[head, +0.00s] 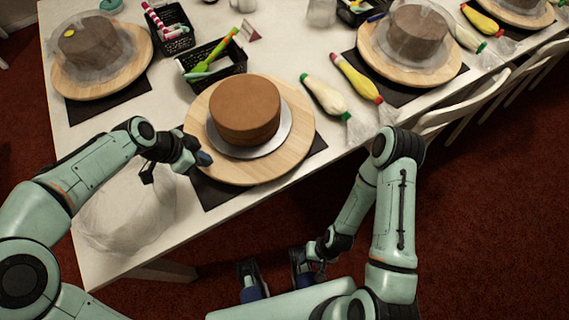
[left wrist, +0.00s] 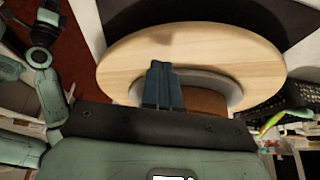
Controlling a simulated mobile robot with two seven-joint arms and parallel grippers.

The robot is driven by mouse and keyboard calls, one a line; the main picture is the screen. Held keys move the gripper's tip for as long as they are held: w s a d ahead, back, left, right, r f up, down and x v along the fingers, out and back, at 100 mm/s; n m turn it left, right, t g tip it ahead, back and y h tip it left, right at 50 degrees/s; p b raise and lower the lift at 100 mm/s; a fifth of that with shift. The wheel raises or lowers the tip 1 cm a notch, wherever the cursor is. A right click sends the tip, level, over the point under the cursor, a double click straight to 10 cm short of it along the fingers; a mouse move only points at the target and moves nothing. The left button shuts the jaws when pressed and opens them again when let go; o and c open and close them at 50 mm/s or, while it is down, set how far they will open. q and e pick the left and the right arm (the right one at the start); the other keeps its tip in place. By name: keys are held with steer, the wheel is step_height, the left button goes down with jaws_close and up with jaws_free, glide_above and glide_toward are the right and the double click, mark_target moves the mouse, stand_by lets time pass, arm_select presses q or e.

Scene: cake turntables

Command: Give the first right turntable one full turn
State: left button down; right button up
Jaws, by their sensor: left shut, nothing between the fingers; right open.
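The nearest wooden turntable (head: 215,158) stands on a dark mat near the table's front edge. It carries a brown cake (head: 246,110) on a silver board (head: 283,138). My left gripper (head: 204,158) is shut and empty at the turntable's left rim. In the left wrist view the left gripper's blue fingertips (left wrist: 163,68) lie together in front of the wooden disc (left wrist: 130,58). I cannot tell whether they touch it. My right gripper (head: 275,272) is open and empty, low in front of the table, away from the turntable.
Another turntable (head: 372,56) with a wrapped cake stands at right, and one (head: 65,86) at back left. Piping bags (head: 325,97) lie right of the near turntable. A black basket (head: 222,73) stands behind it. Crumpled clear plastic (head: 125,215) lies at front left.

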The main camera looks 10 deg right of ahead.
mark_target(282, 169)
arm_select(q)
steer(key=shift+f+b, duration=0.85)
steer(key=shift+f, duration=0.3)
steer(key=shift+s+d+b, duration=0.4)
steer(key=shift+s+d, duration=0.65)
steer(key=shift+d, duration=0.25)
steer(key=shift+s+d+b, duration=0.35)
steer(key=shift+s+d, duration=0.65)
steer(key=shift+d, duration=0.35)
steer(key=shift+s+d+b, duration=0.15)
steer(key=shift+s+d, duration=0.15)
steer(key=shift+d, duration=0.7)
steer(key=shift+s+d+b, duration=0.1)
steer(key=shift+s+d, duration=0.25)
steer(key=shift+d, duration=0.65)
steer(key=shift+s+d+b, duration=0.15)
steer(key=shift+s+d, duration=0.15)
steer(key=shift+d, duration=0.7)
steer(key=d, duration=0.6)
steer(key=shift+w+d+f, duration=0.1)
steer(key=shift+w+d, duration=0.1)
steer(key=shift+d, duration=0.05)
